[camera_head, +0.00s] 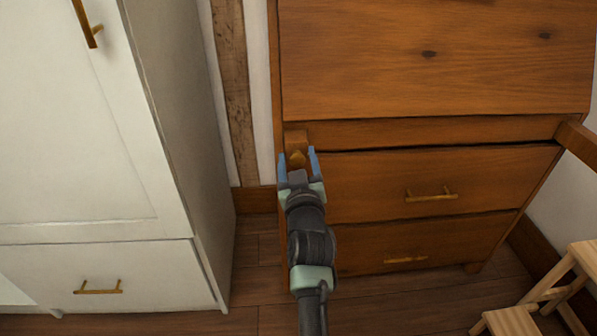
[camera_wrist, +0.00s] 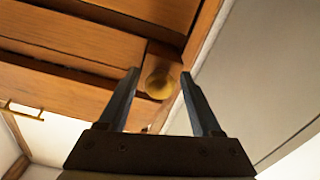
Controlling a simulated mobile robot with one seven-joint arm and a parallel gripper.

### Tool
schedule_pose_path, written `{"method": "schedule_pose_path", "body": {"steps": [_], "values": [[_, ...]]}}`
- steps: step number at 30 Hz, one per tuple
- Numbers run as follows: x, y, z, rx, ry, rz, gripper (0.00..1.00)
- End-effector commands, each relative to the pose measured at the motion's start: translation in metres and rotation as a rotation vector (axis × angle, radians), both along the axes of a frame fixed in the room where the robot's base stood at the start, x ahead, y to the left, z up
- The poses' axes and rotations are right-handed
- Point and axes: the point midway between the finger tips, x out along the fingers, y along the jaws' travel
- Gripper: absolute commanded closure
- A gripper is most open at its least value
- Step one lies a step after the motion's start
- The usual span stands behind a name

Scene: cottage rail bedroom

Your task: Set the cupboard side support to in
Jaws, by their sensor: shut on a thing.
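The cupboard is a brown wooden bureau (camera_head: 430,60) with a slanted front and drawers below. Its left side support (camera_head: 295,137) is a small wooden block at the upper left of the drawers, and its front end stands a little out from the front. A round brass-coloured knob sits on that end and shows in the wrist view (camera_wrist: 160,84). The fingers partly hide the support's end in the head view.
A second wooden support (camera_head: 577,139) juts out at the bureau's right. A white wardrobe (camera_head: 75,150) stands close on the left, with a narrow floor gap between. A light wooden step stool (camera_head: 512,321) stands at the lower right. Drawer handles (camera_head: 431,196) stick out.

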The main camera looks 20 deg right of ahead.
Motion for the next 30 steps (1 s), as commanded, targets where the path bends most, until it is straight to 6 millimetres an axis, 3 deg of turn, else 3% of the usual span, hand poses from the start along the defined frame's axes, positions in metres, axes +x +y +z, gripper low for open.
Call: {"method": "schedule_pose_path", "body": {"steps": [12,13,14,23,30], "values": [[0.002,-0.001,0.000,-0.010,0.003,-0.001,1.00],[0.002,-0.001,0.000,-0.010,0.003,-0.001,0.31],[0.002,-0.001,0.000,-0.010,0.003,-0.001,0.28],[0.000,0.000,0.000,-0.005,0.002,0.000,0.28],[-0.024,0.007,0.002,-0.004,0.004,-0.001,0.28]]}}
